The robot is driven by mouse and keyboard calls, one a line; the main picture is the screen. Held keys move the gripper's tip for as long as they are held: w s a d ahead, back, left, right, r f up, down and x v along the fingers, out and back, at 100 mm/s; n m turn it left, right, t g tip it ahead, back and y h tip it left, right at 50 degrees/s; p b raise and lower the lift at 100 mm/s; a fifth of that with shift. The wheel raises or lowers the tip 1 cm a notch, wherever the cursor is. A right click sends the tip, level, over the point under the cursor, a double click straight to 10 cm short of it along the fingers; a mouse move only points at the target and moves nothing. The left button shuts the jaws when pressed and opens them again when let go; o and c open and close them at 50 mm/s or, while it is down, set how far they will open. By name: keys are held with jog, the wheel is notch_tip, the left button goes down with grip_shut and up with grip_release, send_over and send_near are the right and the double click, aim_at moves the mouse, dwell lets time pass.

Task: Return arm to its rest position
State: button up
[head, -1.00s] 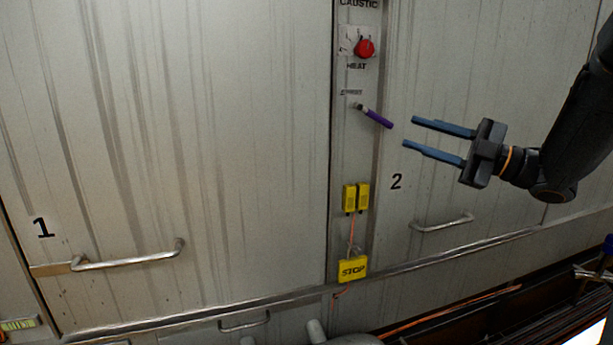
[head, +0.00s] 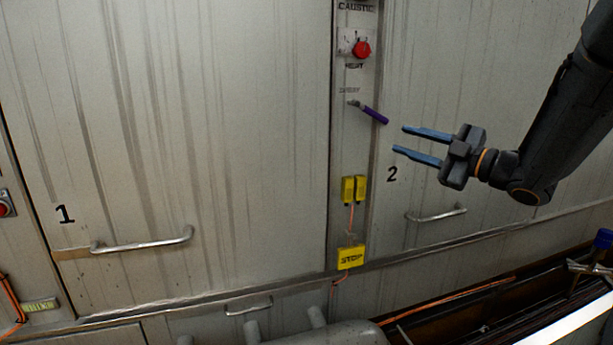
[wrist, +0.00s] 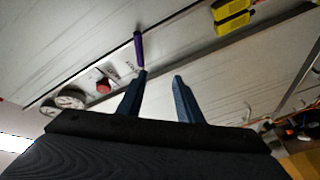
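My gripper (head: 398,139) is at the right of the head view, in front of the panel marked 2, with its blue fingers apart and nothing between them. It also shows in the wrist view (wrist: 162,76), where the fingers are apart and empty. A lever with a purple grip (head: 374,115) sticks out from the control strip, left of and a little above my fingertips. The purple grip (wrist: 138,48) also shows just beyond the left finger in the wrist view; a gap shows between them in the head view.
A red knob (head: 362,49) sits above the lever. Yellow boxes (head: 354,189) and a yellow STOP box (head: 351,258) are lower on the strip. Metal handles (head: 142,241) (head: 436,214) project from both panels. A dark trough (head: 450,312) lies at lower right.

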jog(key=w+d+f+m+t+h, duration=0.1)
jog(key=w+d+f+m+h, duration=0.15)
jog(key=f+m+h, duration=0.55)
jog(key=s+f+m+g+h, duration=0.4)
jog(key=s+f+m+h, duration=0.1)
jog(key=f, duration=0.5)
jog(key=s+a+f+m+g, duration=0.2)
jog(key=s+f+g, duration=0.1)
jog(key=s, duration=0.5)
jog(key=s+a+f+m+g, duration=0.2)
jog(key=s+f+g, duration=0.1)
jog(key=s, duration=0.6)
jog(key=s+a+f+m+g, duration=0.2)
jog(key=s+a+f+g, duration=0.1)
jog(key=s, duration=0.5)
notch_tip(320, 180, down, 2)
jog(key=shift+s+f+g, duration=0.1)
jog(key=shift+s+g, duration=0.15)
jog(key=shift+g, duration=0.35)
jog(key=shift+a, duration=0.1)
